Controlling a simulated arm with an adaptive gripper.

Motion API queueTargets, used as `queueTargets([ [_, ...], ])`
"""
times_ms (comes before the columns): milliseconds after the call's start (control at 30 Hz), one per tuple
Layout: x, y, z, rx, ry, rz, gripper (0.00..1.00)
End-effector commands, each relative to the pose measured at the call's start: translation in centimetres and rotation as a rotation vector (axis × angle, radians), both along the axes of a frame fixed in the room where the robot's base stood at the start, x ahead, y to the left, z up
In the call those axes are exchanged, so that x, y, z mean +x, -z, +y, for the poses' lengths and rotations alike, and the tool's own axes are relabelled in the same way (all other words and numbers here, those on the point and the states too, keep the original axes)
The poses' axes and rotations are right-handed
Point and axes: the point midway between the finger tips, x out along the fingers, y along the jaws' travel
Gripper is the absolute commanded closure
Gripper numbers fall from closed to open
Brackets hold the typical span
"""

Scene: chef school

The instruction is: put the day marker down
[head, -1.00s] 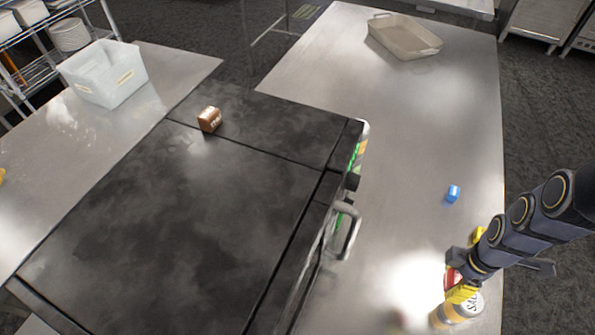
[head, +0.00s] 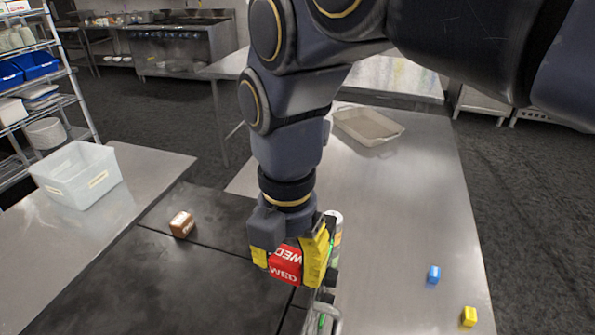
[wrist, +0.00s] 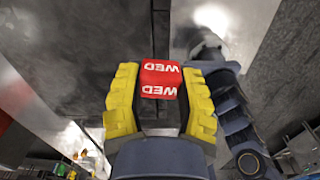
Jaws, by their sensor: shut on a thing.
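The day marker, a red block with white "WED" lettering (head: 285,264), is held between the yellow fingers of my gripper (head: 290,268). In the head view my gripper points down near the right edge of the black worktop (head: 215,285); its exact height above the surface is hard to tell. In the wrist view the marker (wrist: 160,80) sits between the fingertips, with a dark surface beyond it. My arm hides part of the worktop's far right side.
A brown labelled block (head: 182,224) stands on the black worktop. A translucent bin (head: 80,175) stands at left. The black worktop's front is clear.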

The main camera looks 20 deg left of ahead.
Motion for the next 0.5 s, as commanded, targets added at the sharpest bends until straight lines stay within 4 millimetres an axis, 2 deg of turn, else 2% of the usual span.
queueTargets([
  [100, -1.6, -1.6, 0.7, 0.005, -0.081, -0.005, 0.88],
  [233, -2.1, -2.0, 1.0, -0.003, -0.119, 0.001, 0.88],
  [333, -1.2, -1.4, 2.1, -0.006, -0.123, 0.003, 0.88],
  [500, 1.5, 0.3, 4.8, -0.005, -0.121, 0.003, 0.88],
])
